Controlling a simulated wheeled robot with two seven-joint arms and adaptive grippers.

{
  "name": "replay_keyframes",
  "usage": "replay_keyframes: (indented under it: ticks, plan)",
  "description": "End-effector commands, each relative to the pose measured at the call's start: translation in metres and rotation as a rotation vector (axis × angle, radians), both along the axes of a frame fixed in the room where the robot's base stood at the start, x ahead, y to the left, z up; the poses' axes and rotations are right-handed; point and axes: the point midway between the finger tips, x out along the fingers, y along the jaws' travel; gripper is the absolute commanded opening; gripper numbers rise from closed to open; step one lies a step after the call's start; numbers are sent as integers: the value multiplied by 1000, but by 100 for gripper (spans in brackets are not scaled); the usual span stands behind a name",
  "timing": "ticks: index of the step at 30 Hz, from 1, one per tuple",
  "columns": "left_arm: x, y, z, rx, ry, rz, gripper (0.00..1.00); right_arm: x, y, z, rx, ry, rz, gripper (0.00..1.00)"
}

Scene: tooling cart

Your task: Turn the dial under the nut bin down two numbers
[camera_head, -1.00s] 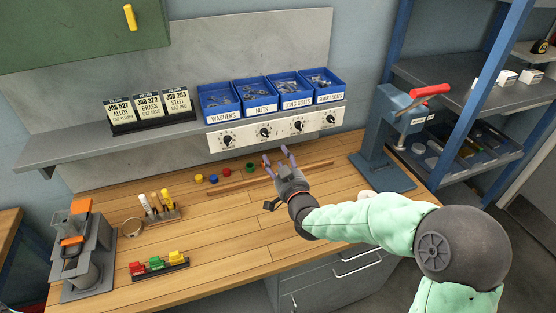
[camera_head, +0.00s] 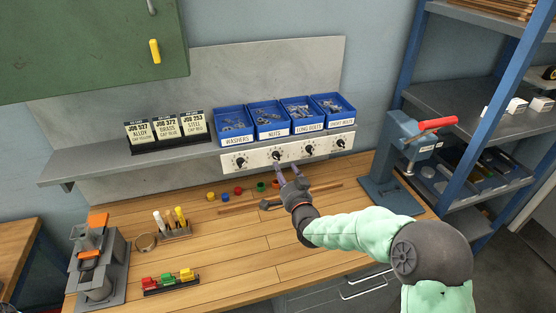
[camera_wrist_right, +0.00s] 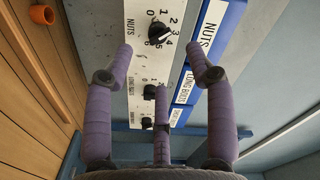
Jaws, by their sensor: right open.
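The nut bin (camera_head: 268,119) is a blue bin labelled NUTS on the shelf. Its black dial (camera_head: 276,155) is on the white panel below. In the right wrist view, that dial (camera_wrist_right: 159,33) stands beside a NUTS label with numbers around it. Its white pointer faces the side of the 3 and 4; I cannot tell exactly which. My right gripper (camera_head: 288,170) is open and empty, just in front of and below the dial. In the right wrist view, its purple fingers (camera_wrist_right: 163,65) are spread, with the dial beyond them, apparently not touched. My left gripper is out of view.
Other dials (camera_head: 309,149) sit along the same panel. Several small coloured caps (camera_head: 238,191) and a wooden strip (camera_head: 235,210) lie on the bench below. The front of the bench is mostly clear.

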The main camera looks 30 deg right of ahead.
Motion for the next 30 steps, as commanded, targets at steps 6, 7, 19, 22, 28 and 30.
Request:
replay_keyframes:
  ticks: [6, 7, 19, 22, 28, 30]
  plan:
    - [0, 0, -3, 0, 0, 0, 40, 36, -8, -1, -1, 1, 1, 56]
    - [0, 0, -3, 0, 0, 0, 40, 41, -9, -1, -1, 2, 0, 56]
    - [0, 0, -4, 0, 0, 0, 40, 69, -16, 0, -1, 1, 1, 56]
    - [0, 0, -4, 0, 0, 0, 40, 70, -16, 0, -1, 0, 0, 56]
    - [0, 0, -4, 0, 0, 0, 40, 69, -16, 0, -1, 0, 0, 41]
    - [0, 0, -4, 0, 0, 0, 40, 69, -17, 0, -1, 0, 0, 22]
